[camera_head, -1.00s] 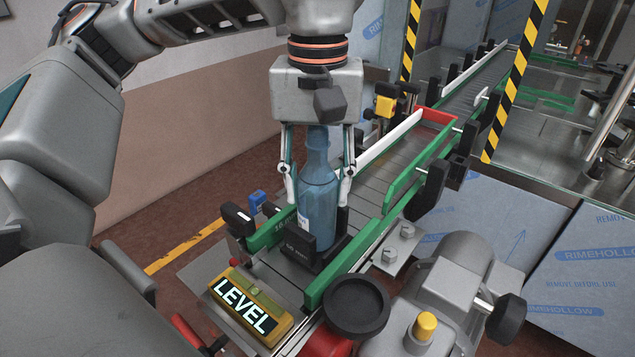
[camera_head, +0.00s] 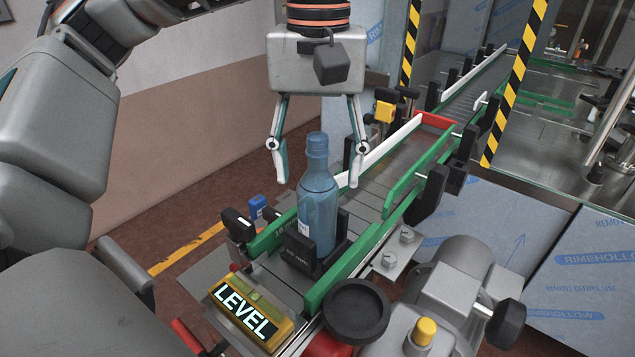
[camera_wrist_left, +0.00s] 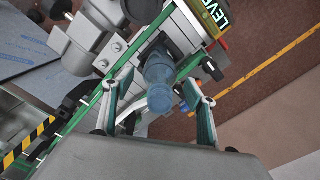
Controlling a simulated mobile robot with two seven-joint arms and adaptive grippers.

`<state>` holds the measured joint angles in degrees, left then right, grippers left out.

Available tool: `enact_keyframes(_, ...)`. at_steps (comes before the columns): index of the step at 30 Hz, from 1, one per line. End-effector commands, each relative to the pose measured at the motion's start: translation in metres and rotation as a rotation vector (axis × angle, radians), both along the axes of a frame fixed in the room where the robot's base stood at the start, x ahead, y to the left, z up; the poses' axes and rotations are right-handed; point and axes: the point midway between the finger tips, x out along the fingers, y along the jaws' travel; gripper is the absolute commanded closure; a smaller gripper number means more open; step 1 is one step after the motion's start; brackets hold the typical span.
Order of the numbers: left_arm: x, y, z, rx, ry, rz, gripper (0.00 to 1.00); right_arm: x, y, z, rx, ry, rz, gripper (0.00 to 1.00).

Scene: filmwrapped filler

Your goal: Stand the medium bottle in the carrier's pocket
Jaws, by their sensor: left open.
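The medium bottle (camera_head: 318,200) is blue and stands upright in the black carrier (camera_head: 300,247) on the conveyor, between the green rails. The carrier's front wall hides the bottle's base. My left gripper (camera_head: 316,182) is open above and around the bottle's neck level, with a finger apart on each side and no contact visible. In the left wrist view the bottle (camera_wrist_left: 160,82) shows from above between the spread fingers of the left gripper (camera_wrist_left: 158,103). My right gripper is not in view.
A yellow level (camera_head: 250,308) lies at the conveyor's near end. Green rails (camera_head: 350,265) flank the carrier. A black round disc (camera_head: 356,308) and a motor (camera_head: 452,275) stand to the right. A striped post (camera_head: 515,80) rises behind. The conveyor beyond the carrier is clear.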

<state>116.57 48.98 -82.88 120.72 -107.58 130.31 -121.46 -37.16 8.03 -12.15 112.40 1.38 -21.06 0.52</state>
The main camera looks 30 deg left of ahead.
Motion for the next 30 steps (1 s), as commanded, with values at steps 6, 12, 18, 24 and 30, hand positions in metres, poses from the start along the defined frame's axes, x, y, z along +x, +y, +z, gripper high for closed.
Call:
enact_keyframes(6,0.0,0.0,0.047,0.001,-0.003,0.002,0.43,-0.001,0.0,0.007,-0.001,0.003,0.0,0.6)
enact_keyframes(12,0.0,0.0,0.072,0.0,0.0,0.001,0.43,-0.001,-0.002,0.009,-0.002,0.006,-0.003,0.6)
enact_keyframes(18,0.0,0.0,0.078,0.001,0.0,0.0,0.43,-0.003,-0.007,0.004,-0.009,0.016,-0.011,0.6)
enact_keyframes(24,0.0,0.0,0.078,0.0,0.001,0.0,0.43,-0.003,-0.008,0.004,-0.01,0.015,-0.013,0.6)
enact_keyframes(30,0.0,0.0,0.078,0.001,0.0,0.0,0.43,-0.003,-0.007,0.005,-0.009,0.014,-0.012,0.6)
